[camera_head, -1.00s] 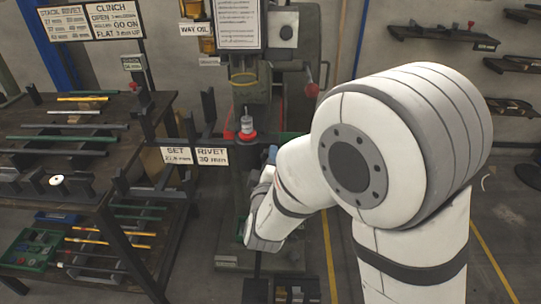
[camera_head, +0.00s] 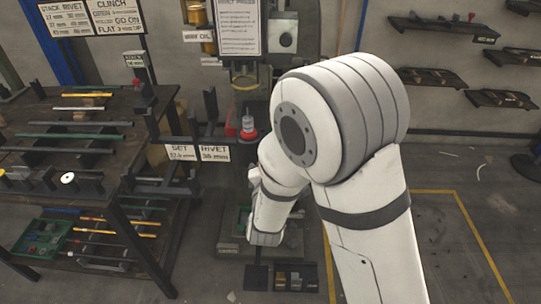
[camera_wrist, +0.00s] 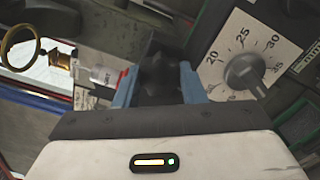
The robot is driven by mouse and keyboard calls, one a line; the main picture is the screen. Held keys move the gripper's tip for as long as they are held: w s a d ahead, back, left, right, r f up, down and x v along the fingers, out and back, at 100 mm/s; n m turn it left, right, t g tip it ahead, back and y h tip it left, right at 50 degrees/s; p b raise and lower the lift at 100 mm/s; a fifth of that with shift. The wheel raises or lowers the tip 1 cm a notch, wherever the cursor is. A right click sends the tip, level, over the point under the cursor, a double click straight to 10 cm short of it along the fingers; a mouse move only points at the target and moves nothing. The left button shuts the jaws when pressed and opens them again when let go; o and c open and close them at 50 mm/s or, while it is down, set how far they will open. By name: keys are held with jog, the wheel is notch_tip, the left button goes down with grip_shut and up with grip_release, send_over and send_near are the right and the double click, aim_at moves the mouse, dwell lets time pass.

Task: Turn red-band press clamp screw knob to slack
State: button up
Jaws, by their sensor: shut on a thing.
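In the wrist view, my gripper (camera_wrist: 159,80) has its blue fingers on both sides of a dark, lobed knob (camera_wrist: 156,72) and is shut on it. The knob's lower part merges with the dark gripper palm. In the head view, the press (camera_head: 247,82) stands behind my white arm, with a red band (camera_head: 248,134) around a grey cylinder low on its front. My arm hides the gripped knob and my fingertips there.
A grey dial knob (camera_wrist: 245,74) on a white numbered scale sits right of my fingers. A brass ring (camera_wrist: 20,48) is at upper left. In the head view, a rack table (camera_head: 70,115) stands left, and wall shelves (camera_head: 440,28) hang right. The right floor is mostly clear.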

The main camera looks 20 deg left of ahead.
jog(key=shift+n, duration=0.6)
jog(key=o, duration=1)
jog(key=p+v, duration=0.4)
jog(key=v, duration=0.3)
jog(key=shift+s+p, duration=0.35)
